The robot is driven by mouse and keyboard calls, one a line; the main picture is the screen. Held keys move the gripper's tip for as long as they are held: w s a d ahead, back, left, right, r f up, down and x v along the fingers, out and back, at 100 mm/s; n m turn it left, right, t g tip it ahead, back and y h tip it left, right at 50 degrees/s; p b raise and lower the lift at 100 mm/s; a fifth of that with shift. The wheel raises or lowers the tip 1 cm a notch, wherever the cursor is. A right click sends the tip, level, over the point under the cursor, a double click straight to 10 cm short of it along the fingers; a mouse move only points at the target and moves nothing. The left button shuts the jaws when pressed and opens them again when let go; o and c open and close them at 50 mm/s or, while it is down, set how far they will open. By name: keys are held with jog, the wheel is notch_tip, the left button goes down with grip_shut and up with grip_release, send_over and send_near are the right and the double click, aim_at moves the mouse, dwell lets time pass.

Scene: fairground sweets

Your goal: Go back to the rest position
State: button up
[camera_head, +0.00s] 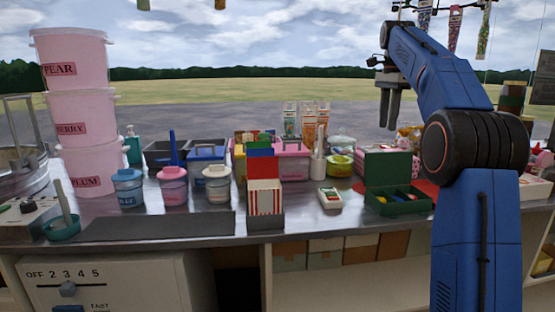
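My blue arm rises on the right side of the view, bent at a dark round joint, with its upper link leaning up and left. My gripper (389,122) hangs from its end, pointing down, high above the back of the counter. I see nothing held below the fingertips.
A metal counter (316,226) crosses the view. Stacked pink tubs (88,116) stand left; lidded jars (172,186), a striped bag holder (265,205) and a green box (399,205) stand along it. Packets (453,30) hang at upper right, near the arm. Air around the gripper looks clear.

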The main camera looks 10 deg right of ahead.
jog(key=s+a+f+n+t, duration=0.1)
jog(key=s+a+f+n, duration=0.2)
jog(key=s, duration=0.4)
jog(key=s+a+f+n+t, duration=0.1)
jog(key=s+a+f+n, duration=0.2)
jog(key=s, duration=0.4)
jog(key=s+a+f+n, duration=0.2)
jog(key=s+a+n, duration=0.15)
jog(key=s, duration=0.35)
jog(key=s+a+f+n+t, duration=0.1)
jog(key=s+f+n, duration=0.3)
jog(key=s+f, duration=0.7)
jog(key=s+a+f+n+t, duration=0.1)
jog(key=s+a+f+n, duration=0.2)
jog(key=s+f, duration=0.9)
notch_tip(320, 180, down, 2)
jog(key=shift+a+f+n+t, duration=0.2)
jog(key=shift+a+n+t, duration=0.2)
jog(key=shift+a, duration=0.25)
dwell(0.3)
